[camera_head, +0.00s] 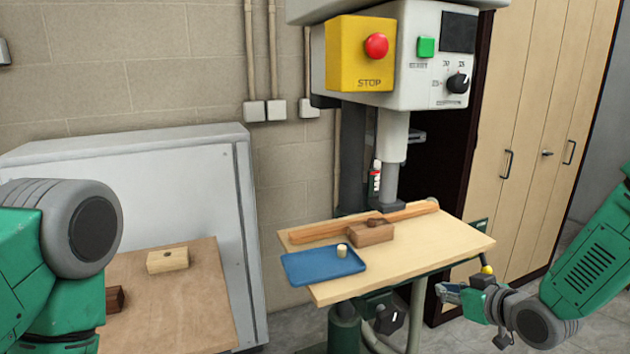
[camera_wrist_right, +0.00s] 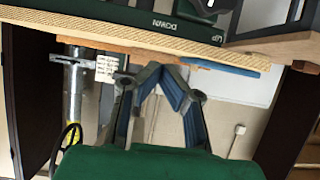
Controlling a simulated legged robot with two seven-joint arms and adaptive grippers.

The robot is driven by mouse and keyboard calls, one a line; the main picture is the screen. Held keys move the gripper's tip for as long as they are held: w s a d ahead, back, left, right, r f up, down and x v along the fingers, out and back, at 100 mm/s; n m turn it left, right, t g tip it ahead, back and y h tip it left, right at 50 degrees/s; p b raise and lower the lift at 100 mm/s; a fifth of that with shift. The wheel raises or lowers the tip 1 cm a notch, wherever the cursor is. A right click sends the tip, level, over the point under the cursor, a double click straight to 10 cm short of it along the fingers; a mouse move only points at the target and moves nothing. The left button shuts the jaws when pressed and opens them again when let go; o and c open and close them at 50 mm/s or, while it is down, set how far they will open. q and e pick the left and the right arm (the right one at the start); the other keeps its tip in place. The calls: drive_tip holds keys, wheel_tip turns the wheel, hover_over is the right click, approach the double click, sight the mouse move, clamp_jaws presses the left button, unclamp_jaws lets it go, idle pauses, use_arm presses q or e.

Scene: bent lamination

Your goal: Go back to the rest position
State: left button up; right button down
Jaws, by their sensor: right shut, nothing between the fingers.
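My right gripper (camera_head: 447,292) is off to the right of the press table, below the tabletop's right end. It is shut and empty. In the right wrist view its two blue-padded fingers (camera_wrist_right: 163,72) meet at the top, with the underside edge of a wooden board behind them. My left arm fills the lower left of the head view, but its gripper does not show.
A wooden tabletop (camera_head: 420,262) under the press (camera_head: 400,60) bears a blue tray (camera_head: 310,268) with a small peg, a wooden block (camera_head: 371,235) and a long wooden strip (camera_head: 312,234). A lower bench (camera_head: 190,300) holds a pale block (camera_head: 167,261). Cabinets (camera_head: 545,120) stand behind right.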

drive_tip(key=s+a+f+m+g+h+b, duration=0.15)
drive_tip(key=s+f+g+b, duration=0.35)
drive_tip(key=s+f, duration=1.4)
drive_tip(key=s+f+g+h+b, duration=0.1)
drive_tip(key=s+f+g, duration=0.1)
drive_tip(key=s+f, duration=0.2)
drive_tip(key=s+d+f+m+g+h+b, duration=0.1)
drive_tip(key=s+f, duration=0.3)
drive_tip(key=s, duration=0.6)
drive_tip(key=s+d+f+m+g+h+b, duration=0.1)
drive_tip(key=s+f+g+b, duration=0.1)
drive_tip(key=s, duration=0.4)
wheel_tip(320, 180, down, 2)
drive_tip(key=shift+s+d+g+b, duration=0.25)
drive_tip(key=shift+s+g+b, duration=0.15)
drive_tip(key=shift+g, duration=0.2)
